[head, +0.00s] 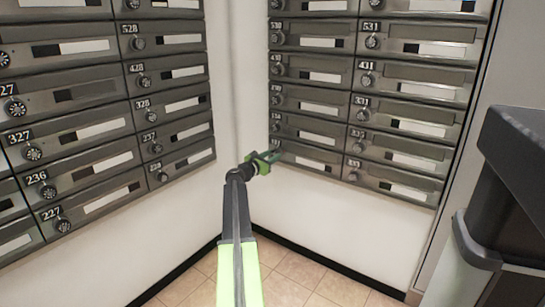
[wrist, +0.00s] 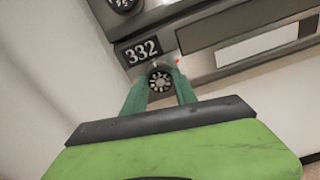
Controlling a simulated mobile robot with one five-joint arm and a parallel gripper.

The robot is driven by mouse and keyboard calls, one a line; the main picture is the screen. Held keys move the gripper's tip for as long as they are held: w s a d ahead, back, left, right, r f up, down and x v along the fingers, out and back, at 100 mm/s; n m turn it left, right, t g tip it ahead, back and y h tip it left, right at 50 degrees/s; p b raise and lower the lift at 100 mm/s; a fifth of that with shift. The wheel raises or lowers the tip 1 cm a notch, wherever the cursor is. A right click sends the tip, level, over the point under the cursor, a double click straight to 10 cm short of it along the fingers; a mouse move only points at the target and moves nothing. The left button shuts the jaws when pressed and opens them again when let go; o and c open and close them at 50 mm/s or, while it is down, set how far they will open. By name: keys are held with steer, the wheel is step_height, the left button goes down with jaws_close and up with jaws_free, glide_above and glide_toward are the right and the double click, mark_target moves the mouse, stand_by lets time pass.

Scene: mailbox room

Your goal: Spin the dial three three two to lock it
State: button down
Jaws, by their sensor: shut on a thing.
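The mailbox labelled 332 (wrist: 225,42) fills the upper right of the wrist view; its label reads clearly there. Its round dial (wrist: 160,81), with white marks on a dark face, sits just below the label. My gripper (wrist: 160,88) has its two green fingers on either side of the dial, shut on it. In the head view my gripper (head: 265,159) reaches the bottom left corner of the right mailbox bank, and it hides this dial. A small red spot shows beside the dial in the wrist view.
The right mailbox bank (head: 372,64) has several more dials above and beside. The left mailbox bank (head: 85,75) meets it near a white wall corner (head: 236,80). A dark bin-like object (head: 512,190) stands at the right. Tiled floor (head: 285,288) lies below.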

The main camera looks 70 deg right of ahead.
steer(key=shift+s+f+m, duration=0.1)
steer(key=shift+f+m, duration=0.05)
steer(key=shift+m, duration=7.8)
steer(key=shift+s+f+m, duration=0.1)
steer(key=shift+f+m, duration=0.05)
steer(key=shift+m, duration=7.8)
steer(key=c, duration=1)
jaws_free()
steer(key=shift+o, duration=0.2)
steer(key=shift+w, duration=0.1)
